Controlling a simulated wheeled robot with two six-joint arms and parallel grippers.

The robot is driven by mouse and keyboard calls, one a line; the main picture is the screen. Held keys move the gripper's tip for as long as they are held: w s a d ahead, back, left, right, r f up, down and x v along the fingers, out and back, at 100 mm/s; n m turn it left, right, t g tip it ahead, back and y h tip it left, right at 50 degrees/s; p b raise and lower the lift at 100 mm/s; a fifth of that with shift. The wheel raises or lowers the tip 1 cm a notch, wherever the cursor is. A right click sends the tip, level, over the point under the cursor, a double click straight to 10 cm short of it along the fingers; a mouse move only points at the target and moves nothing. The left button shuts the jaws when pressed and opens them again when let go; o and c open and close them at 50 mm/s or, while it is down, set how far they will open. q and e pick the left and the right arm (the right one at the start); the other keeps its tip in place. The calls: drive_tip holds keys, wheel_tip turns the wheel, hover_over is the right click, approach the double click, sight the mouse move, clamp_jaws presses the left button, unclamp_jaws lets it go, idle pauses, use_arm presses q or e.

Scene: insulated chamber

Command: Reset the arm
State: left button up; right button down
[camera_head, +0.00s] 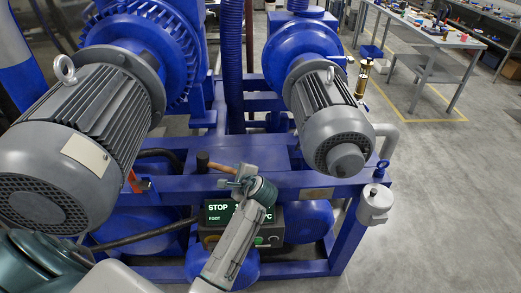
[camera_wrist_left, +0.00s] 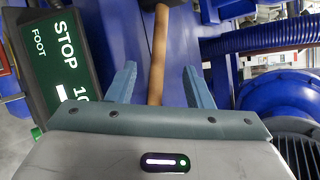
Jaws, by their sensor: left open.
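My left arm reaches in over the blue machine frame in the head view, and my left gripper (camera_head: 236,180) is above the frame's front beam. A hammer with a wooden handle (camera_head: 217,167) and a dark head (camera_head: 202,160) lies on the blue frame just beyond the gripper. In the left wrist view, my left gripper (camera_wrist_left: 160,70) is open, with its two fingers apart. The wooden handle (camera_wrist_left: 158,45) runs between them in that picture, with visible gaps on both sides. The handle's near end is hidden behind the gripper body. My right gripper is not in view.
A control panel (camera_head: 213,213) reading STOP and FOOT sits below the arm, partly covered by it. Two large grey motors (camera_head: 85,130) and (camera_head: 335,125) flank the beam.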

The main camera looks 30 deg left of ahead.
use_arm(q)
drive_tip(key=s+d+f+n+g+h, duration=0.1)
drive_tip(key=s+d+f+n+h, duration=0.15)
drive_tip(key=s, duration=0.55)
drive_tip(key=s+d+f+n+h, duration=0.1)
drive_tip(key=s+f+n+h, duration=0.2)
drive_tip(key=s, duration=0.5)
drive_tip(key=s+d+r+n+g+h, duration=0.1)
drive_tip(key=s+d+n+h, duration=0.15)
drive_tip(key=s, duration=0.55)
drive_tip(key=s+d+r+n+g+h, duration=0.15)
drive_tip(key=s+d+n, duration=0.25)
drive_tip(key=s, duration=0.4)
wheel_tip(320, 180, down, 35)
drive_tip(key=a+b, duration=0.3)
drive_tip(key=b, duration=0.3)
drive_tip(key=s+f+g+b, duration=0.1)
drive_tip(key=s+f+b, duration=0.1)
drive_tip(key=s+f, duration=0.7)
drive_tip(key=s+a+f+b, duration=0.1)
drive_tip(key=s+f+b, duration=0.1)
drive_tip(key=s+f, duration=0.7)
wheel_tip(320, 180, down, 7)
drive_tip(key=shift+f+n+g+b, duration=0.1)
drive_tip(key=shift+n+g+b, duration=0.2)
drive_tip(key=shift+g+b, duration=0.1)
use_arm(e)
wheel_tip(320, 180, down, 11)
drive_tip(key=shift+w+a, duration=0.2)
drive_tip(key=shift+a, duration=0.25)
